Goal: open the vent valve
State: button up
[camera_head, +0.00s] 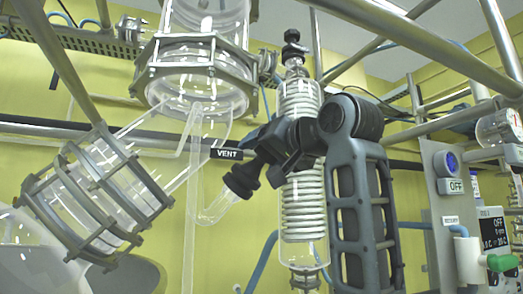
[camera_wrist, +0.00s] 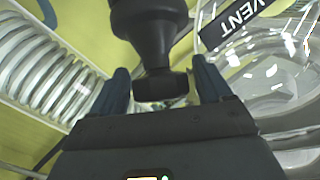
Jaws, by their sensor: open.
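The vent valve (camera_head: 241,181) is a black knob on a glass side tube, under a black label reading VENT (camera_head: 227,153). The VENT label (camera_wrist: 238,22) also shows in the wrist view.
A glass condenser with a white coil (camera_head: 302,200) stands right behind my arm. A clamped glass vessel (camera_head: 200,75) is above, and another clamped glass piece (camera_head: 95,197) is at left. Metal frame bars cross above. A control panel (camera_head: 455,185) stands at the right.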

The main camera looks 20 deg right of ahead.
jog(key=shift+w+a, duration=0.1)
jog(key=shift+w, duration=0.3)
jog(key=shift+c, duration=0.3)
jog(key=c, duration=0.9)
